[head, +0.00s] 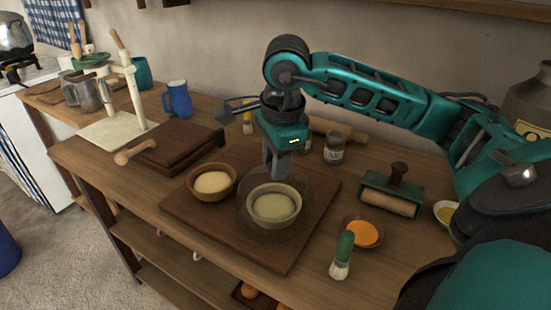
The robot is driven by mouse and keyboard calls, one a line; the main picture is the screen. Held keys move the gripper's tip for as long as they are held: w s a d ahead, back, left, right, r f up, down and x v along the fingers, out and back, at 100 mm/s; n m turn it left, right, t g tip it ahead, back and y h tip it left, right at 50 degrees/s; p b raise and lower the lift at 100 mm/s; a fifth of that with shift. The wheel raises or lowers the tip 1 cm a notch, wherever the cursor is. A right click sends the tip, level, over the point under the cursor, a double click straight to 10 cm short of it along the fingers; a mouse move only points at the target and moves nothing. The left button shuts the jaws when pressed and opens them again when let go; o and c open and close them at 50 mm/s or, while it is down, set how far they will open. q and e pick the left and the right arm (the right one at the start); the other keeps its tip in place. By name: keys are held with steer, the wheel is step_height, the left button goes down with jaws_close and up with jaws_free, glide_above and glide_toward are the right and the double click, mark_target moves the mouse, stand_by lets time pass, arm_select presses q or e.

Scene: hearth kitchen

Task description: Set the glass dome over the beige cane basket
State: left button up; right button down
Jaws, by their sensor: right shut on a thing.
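The beige cane basket (274,222), with pale dough in it, stands on a dark wooden board (190,212). The clear glass dome (244,192) shows as a faint round outline around the basket. My right gripper (277,172) points down above the basket and is shut on the top of the dome; its fingertips partly hide the grip. The dome's outline encloses the basket in the picture. I cannot tell whether its rim touches the board. My left gripper is not in view.
A brown bowl (212,195) of pale contents stands close left of the dome. A bowl of orange powder (363,232), a green-handled brush (343,254) and a roller (391,196) lie to the right. A glass jar (334,150) and a blue mug (177,100) stand behind.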

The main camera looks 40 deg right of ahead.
steer(key=shift+f+b, duration=0.2)
steer(key=shift+b, duration=0.1)
stand_by(0.5)
steer(key=c, duration=0.8)
jaws_free()
steer(key=shift+o, duration=0.2)
step_height(320, 180, up, 13)
steer(key=s+p, duration=0.2)
steer(key=p, duration=0.1)
steer(key=shift+s+a, duration=0.15)
steer(key=shift+a, duration=0.25)
steer(key=shift+f, duration=0.15)
